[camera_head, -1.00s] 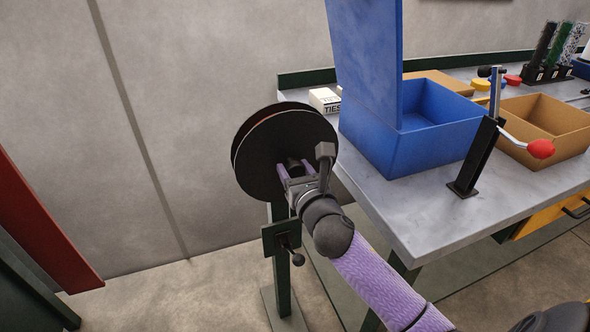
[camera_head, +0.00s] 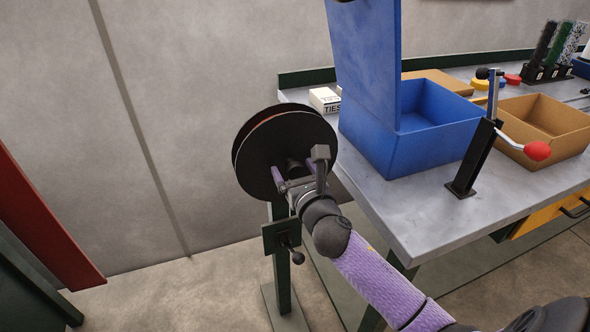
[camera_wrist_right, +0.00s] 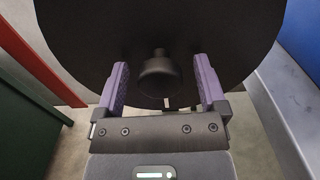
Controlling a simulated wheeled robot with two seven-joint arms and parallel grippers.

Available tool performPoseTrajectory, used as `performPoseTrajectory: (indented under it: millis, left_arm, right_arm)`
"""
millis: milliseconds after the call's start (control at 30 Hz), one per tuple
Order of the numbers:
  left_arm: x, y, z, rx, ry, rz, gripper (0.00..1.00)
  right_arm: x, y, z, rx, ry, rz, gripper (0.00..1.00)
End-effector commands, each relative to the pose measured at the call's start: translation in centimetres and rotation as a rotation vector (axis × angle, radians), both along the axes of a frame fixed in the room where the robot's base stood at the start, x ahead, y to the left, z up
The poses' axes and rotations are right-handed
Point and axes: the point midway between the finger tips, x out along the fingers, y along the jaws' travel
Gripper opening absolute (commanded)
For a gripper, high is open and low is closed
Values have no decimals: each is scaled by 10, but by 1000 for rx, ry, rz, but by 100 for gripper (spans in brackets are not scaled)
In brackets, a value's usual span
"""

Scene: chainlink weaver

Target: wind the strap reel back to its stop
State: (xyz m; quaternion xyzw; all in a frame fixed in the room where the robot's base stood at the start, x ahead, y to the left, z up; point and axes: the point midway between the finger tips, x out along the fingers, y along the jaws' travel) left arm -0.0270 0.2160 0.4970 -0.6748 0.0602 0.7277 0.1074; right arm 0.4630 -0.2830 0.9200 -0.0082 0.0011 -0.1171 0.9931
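The strap reel (camera_head: 262,150) is a large dark disc pair with a reddish-brown edge between, standing on a dark green post left of the bench. A dark round knob (camera_wrist_right: 158,75) sticks out from its face in the right wrist view. My right gripper (camera_head: 292,170) is at the reel's face. In the wrist view its purple fingers (camera_wrist_right: 162,82) stand either side of the knob, with a visible gap on each side, so it is open. In the head view the gripper partly hides the knob. My left gripper is not in view.
The grey bench (camera_head: 415,215) is close on the right, with a blue bin (camera_head: 440,135), a cardboard box (camera_head: 560,150) and a red-knobbed lever stand (camera_head: 472,160). A green bracket with a small lever (camera_head: 283,240) is on the post below my gripper. A red panel (camera_head: 40,225) stands left.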

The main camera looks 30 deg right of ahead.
Motion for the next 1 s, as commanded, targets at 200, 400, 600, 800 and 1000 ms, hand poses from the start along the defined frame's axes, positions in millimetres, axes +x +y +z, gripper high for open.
performPoseTrajectory:
  millis: [200,400,600,800,1000]
  left_arm:
    - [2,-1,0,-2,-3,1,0]
    - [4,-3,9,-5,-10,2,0]
    - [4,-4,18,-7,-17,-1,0]
    - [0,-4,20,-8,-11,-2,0]
    - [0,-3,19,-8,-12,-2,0]
  right_arm:
    - [0,0,0,1,0,0,90]
    - [-25,6,2,2,1,0,90]
    - [-71,17,1,4,3,0,90]
    - [-95,23,0,1,1,0,90]
    - [-97,23,0,0,0,0,90]
